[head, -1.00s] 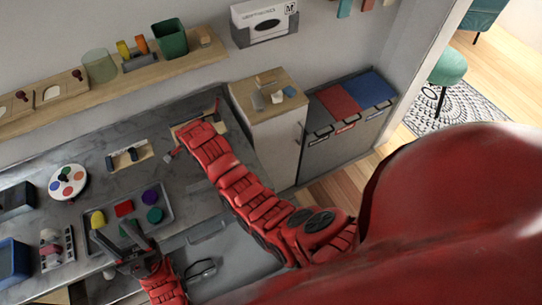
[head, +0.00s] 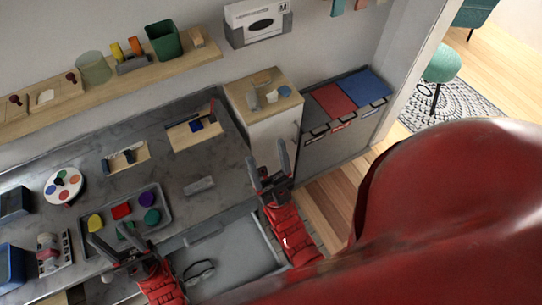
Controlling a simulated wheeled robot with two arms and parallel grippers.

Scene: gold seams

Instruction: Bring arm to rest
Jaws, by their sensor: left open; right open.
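My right gripper (head: 268,168) is open and empty, its fingers pointing up in front of the white cabinet, near the right end of the grey counter (head: 200,165). My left gripper (head: 112,246) is open, its fingers over the front edge of a grey tray (head: 166,208). The tray holds a yellow piece (head: 95,222), a red piece (head: 121,211), purple and green pieces. I cannot tell whether the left fingers touch the tray. A wooden board (head: 196,133) with a blue item lies at the back of the counter.
A grey block (head: 199,187) lies on the counter left of my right gripper. A white cabinet (head: 272,142) with small items on top and bins with red and blue lids (head: 333,99) stand to the right. A paint wheel (head: 64,185) is at the left. An open drawer (head: 235,255) sits in front.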

